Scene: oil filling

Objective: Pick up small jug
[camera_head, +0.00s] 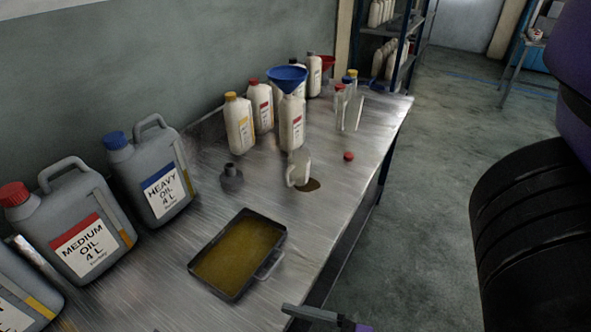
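Large oil cans (151,178) line the left. A dark cap-like piece (231,178), a red cap (348,156) and white bottles (239,125) stand near the jug. A blue funnel (287,78) tops one bottle.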

